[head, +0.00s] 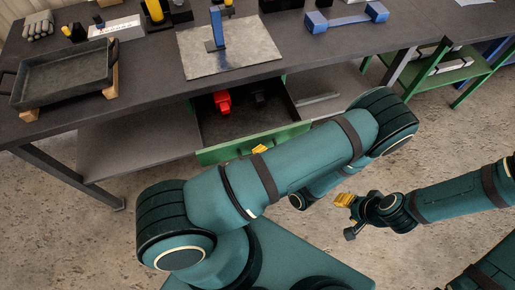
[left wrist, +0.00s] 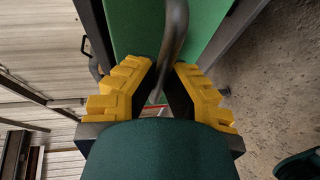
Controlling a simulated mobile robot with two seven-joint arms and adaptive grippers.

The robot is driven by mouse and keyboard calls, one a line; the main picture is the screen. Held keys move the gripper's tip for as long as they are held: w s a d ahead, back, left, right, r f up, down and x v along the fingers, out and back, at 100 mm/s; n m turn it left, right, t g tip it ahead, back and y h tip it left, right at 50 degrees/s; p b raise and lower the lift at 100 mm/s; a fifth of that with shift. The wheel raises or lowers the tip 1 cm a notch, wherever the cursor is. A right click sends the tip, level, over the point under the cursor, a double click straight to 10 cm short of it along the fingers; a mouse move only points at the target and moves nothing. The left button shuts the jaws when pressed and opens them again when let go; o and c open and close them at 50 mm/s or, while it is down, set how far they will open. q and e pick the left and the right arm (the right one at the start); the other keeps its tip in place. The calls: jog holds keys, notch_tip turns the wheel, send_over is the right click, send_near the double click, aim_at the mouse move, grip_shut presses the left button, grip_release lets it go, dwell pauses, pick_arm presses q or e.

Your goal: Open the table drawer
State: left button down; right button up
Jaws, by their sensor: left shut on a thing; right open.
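The table drawer (head: 225,152) has a green front and stands pulled out from under the dark tabletop, its dark inside showing. A red object (head: 221,101) and a black object lie in it. My left gripper (head: 259,149) is at the drawer front, mostly hidden behind my own arm in the head view. In the left wrist view its yellow fingers (left wrist: 166,72) are shut on the dark curved drawer handle (left wrist: 174,32), before the green front (left wrist: 135,28). My right gripper (head: 347,201) is open and empty, out over the floor to the right of the drawer.
On the table (head: 150,82) are a dark tray (head: 62,75) on wooden blocks, a metal plate (head: 228,50) with a blue upright, a blue bar-like part (head: 346,18) and gloves. A green rack (head: 450,65) stands at right. Concrete floor in front is open.

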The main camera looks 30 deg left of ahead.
pick_arm(q)
jog(key=c, duration=1)
grip_release()
jog(key=v, duration=0.7)
jog(key=shift+s+d+r, duration=0.1)
jog(key=shift+d, duration=0.15)
